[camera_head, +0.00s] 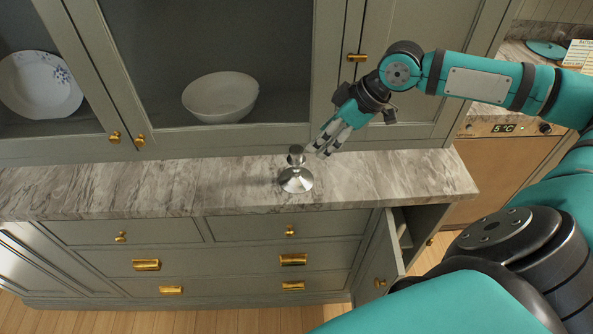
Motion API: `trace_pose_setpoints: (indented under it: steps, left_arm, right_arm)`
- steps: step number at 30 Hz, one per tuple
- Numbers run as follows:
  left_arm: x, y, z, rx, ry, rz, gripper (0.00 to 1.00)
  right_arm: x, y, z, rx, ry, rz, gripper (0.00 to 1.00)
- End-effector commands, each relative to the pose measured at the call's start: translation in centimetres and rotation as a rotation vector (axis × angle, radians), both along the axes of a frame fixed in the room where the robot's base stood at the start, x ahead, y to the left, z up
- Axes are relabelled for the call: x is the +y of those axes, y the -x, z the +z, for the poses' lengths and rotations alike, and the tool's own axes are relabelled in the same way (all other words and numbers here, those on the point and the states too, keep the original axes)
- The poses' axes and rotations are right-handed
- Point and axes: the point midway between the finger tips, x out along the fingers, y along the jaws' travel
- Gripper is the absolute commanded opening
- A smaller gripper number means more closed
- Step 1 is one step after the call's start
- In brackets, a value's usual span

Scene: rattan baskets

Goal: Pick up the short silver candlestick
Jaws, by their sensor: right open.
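The short silver candlestick (296,179) stands upright on the grey marble counter, a little left of the counter's right end. Nothing is between the fingers that I can make out. My left gripper is not in view.
The marble counter (120,188) is otherwise bare. Behind it stands a glass-fronted cabinet holding a white bowl (221,97) and a patterned plate (40,84). Gold knobs and handles project from the cabinet doors and drawers. A lower door (380,262) at the right stands open.

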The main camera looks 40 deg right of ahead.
Motion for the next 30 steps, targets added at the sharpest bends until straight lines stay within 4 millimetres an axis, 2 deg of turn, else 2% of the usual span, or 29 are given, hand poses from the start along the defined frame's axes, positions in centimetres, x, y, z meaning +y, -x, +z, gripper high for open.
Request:
trace_pose_setpoints:
  steps: [2,5,18,21,26,30]
  left_arm:
    - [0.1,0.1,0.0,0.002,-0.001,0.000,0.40]
    - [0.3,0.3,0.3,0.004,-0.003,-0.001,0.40]
    - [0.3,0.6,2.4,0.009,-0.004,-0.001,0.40]
    - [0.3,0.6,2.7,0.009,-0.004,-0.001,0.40]
    - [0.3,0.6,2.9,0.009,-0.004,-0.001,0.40]
    - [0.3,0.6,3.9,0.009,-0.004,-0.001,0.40]
  right_arm:
    - [-0.8,0.0,1.1,-0.007,-0.006,-0.025,0.60]
    - [-0.8,-0.4,1.0,-0.008,-0.016,-0.035,0.60]
    - [2.1,-4.4,-6.4,-0.007,-0.017,-0.035,0.60]
    - [2.5,-5.0,-7.6,-0.008,-0.016,-0.035,0.60]
    - [2.8,-5.5,-8.6,-0.010,-0.014,-0.036,0.60]
    - [3.1,-6.5,-9.5,-0.008,-0.014,-0.035,0.60]
